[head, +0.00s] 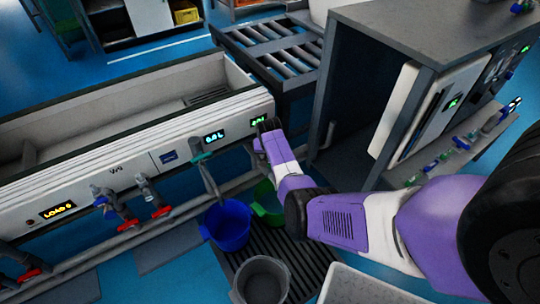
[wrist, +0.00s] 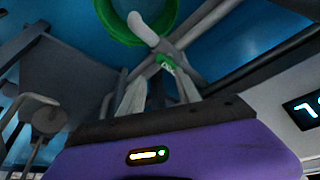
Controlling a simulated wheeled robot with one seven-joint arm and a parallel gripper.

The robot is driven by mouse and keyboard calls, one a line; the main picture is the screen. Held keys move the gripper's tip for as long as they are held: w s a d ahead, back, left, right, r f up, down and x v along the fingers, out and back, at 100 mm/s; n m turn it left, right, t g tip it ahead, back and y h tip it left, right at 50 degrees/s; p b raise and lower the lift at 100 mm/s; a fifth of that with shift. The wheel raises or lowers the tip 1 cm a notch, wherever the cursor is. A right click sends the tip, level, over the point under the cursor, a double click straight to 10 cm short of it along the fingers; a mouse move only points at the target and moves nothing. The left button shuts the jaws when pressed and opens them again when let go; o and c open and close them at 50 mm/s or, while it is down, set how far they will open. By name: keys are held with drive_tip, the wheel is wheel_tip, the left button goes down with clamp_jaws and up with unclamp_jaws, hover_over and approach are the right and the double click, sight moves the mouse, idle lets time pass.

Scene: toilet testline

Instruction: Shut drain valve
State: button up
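My gripper (wrist: 158,88) shows in the wrist view with two pale fingers spread apart. A green valve handle (wrist: 167,63) on a grey pipe shows beyond and between the fingers; contact cannot be told. In the head view my gripper (head: 262,146) is at the front of the white trough (head: 120,122), at its right end below a green display. The fingertips and that handle are hidden there. Left of it, a teal-handled valve (head: 201,157) hangs on the trough front. Red-handled valves (head: 160,211) are further left.
A blue bucket (head: 228,230) and a green bucket (head: 267,205) stand below the trough; the green rim (wrist: 125,32) shows in the wrist view. A grey bucket (head: 262,281) is nearer me. A roller conveyor (head: 283,60) and grey cabinet (head: 390,30) stand behind and right.

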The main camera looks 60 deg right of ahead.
drive_tip(key=p+v, duration=0.3)
drive_tip(key=v, duration=0.5)
drive_tip(key=shift+p, duration=0.3)
